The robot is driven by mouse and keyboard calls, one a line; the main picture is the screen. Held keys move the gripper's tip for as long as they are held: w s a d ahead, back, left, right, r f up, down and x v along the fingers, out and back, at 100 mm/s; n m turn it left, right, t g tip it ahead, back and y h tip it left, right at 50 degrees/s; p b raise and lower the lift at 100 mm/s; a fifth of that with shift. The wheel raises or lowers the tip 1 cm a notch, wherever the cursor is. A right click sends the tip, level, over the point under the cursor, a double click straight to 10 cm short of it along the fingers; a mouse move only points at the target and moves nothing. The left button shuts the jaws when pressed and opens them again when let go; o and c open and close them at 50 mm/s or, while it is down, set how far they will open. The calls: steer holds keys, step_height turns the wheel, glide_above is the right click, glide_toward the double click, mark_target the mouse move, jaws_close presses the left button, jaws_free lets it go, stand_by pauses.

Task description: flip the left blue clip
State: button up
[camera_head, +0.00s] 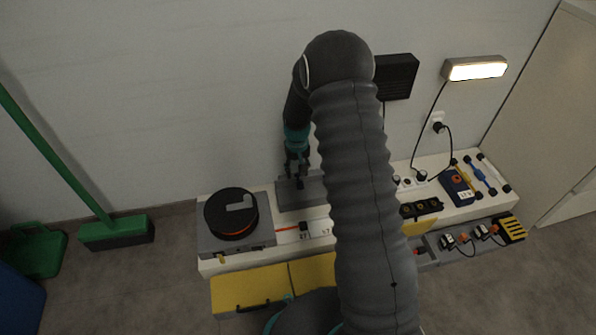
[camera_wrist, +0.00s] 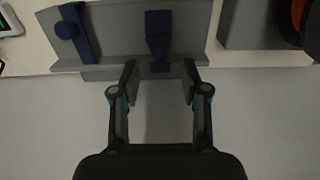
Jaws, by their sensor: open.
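My gripper (camera_wrist: 160,82) is open, its two fingers spread and nothing between them at the tips. Just beyond the fingertips, centred in the wrist view, a dark blue clip (camera_wrist: 158,38) lies on a grey panel (camera_wrist: 115,35). A second blue clip (camera_wrist: 76,33), with a round end, is on the same panel at the left of the wrist view. In the head view my gripper (camera_head: 297,168) points down at the grey panel (camera_head: 291,201); the clips cannot be told apart there. My arm hides the panel's right side.
A black spool (camera_head: 231,213) on a grey box stands left of the panel in the head view, at the right edge of the wrist view. Yellow drawers (camera_head: 249,288) are below the white bench. A black wall box (camera_head: 397,77) is behind my arm. A blue device (camera_head: 457,187) lies farther right.

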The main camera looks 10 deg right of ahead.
steer(key=shift+f, duration=0.15)
jaws_close()
steer(key=shift+w+g+p, duration=0.45)
steer(key=shift+g+p, duration=0.25)
steer(key=shift+p, duration=0.1)
jaws_free()
steer(key=shift+r, duration=0.25)
